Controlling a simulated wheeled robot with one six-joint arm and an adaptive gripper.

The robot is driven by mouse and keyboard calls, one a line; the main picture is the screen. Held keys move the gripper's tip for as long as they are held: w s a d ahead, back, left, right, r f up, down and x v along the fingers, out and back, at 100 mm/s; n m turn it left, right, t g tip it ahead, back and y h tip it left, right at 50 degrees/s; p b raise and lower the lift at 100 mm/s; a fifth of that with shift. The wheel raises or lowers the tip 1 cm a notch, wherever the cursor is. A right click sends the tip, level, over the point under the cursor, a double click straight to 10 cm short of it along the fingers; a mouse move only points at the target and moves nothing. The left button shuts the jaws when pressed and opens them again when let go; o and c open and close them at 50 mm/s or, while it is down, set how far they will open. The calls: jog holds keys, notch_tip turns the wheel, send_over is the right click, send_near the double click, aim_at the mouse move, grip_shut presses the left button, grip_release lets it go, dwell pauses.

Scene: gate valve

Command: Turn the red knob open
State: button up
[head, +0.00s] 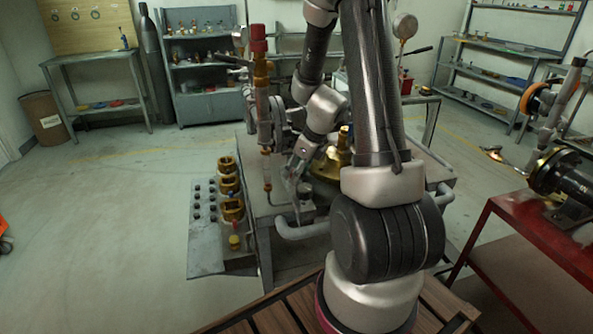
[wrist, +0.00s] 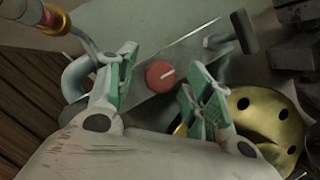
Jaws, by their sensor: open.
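The red knob (wrist: 160,75) is a small round disc with a pale pointer line slanting to the upper right. It sits on a grey surface in the wrist view. My gripper (wrist: 162,64) is open, with a green-padded finger on each side of the knob and gaps between them. The fingers look nearer to the camera than the knob. In the head view my gripper (head: 299,176) points down over the grey bench (head: 258,208); I cannot make out the knob there.
A brass flange (wrist: 262,122) lies close by my right finger. A bent grey pipe (wrist: 78,75) is left of the fingers, and a grey T-handle (wrist: 238,33) is at upper right. A red table (head: 530,240) stands at right. Open floor (head: 110,230) lies left.

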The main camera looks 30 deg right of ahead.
jog(key=shift+f, duration=0.1)
jog(key=c, duration=1)
jog(key=shift+n, duration=0.3)
jog(key=n+g+y, duration=0.1)
jog(key=n, duration=0.2)
jog(key=shift+w+d+n, duration=0.1)
jog(key=shift+w+n, duration=0.05)
jog(key=shift+n, duration=0.25)
jog(key=n+g+y, duration=0.1)
jog(key=n, duration=0.3)
jog(key=shift+n+g, duration=0.3)
jog(key=shift+g, duration=0.1)
jog(key=n, duration=0.2)
jog(key=n+g, duration=0.1)
jog(key=n, duration=0.1)
jog(key=shift+w+g, duration=0.15)
jog(key=shift+g, duration=0.15)
jog(key=n, duration=0.2)
jog(key=n+g, duration=0.1)
jog(key=n, duration=0.1)
jog(key=shift+w+n+g, duration=0.1)
jog(key=shift+n+g, duration=0.2)
jog(key=shift+n, duration=0.3)
